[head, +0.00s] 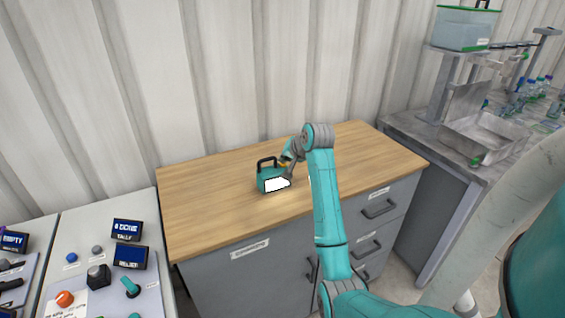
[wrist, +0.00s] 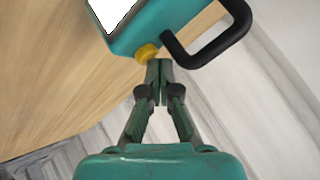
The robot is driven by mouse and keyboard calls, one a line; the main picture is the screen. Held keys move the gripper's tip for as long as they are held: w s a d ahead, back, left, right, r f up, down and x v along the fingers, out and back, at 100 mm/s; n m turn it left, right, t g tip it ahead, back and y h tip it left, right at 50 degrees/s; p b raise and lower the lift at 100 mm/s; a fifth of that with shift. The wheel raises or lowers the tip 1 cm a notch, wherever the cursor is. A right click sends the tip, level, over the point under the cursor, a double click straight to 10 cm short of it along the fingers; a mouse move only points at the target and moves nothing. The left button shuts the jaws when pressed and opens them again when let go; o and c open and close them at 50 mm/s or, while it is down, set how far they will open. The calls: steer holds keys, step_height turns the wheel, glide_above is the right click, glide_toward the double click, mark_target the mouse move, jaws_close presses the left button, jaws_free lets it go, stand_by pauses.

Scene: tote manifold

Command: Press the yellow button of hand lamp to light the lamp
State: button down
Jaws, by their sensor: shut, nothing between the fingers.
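The hand lamp (head: 265,180) stands on the wooden worktop, a teal box with a black handle on top and a bright white front panel. In the wrist view the lamp (wrist: 160,22) fills the top, with its handle (wrist: 215,42) to the right and its white panel at the upper left. The yellow button (wrist: 147,53) sticks out of the lamp's side. My gripper (wrist: 159,64) is shut and empty, its fingertips right by the button; I cannot tell whether they touch it. In the head view my gripper (head: 287,166) is at the lamp's right side, partly hiding it.
The wooden worktop (head: 205,200) is clear around the lamp. A control panel (head: 75,270) with knobs and small screens is at the left. A metal tray (head: 485,135) and bottles stand on the grey bench at the right. A corrugated wall is behind.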

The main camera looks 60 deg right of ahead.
stand_by(0.5)
steer(key=shift+r, duration=3.3)
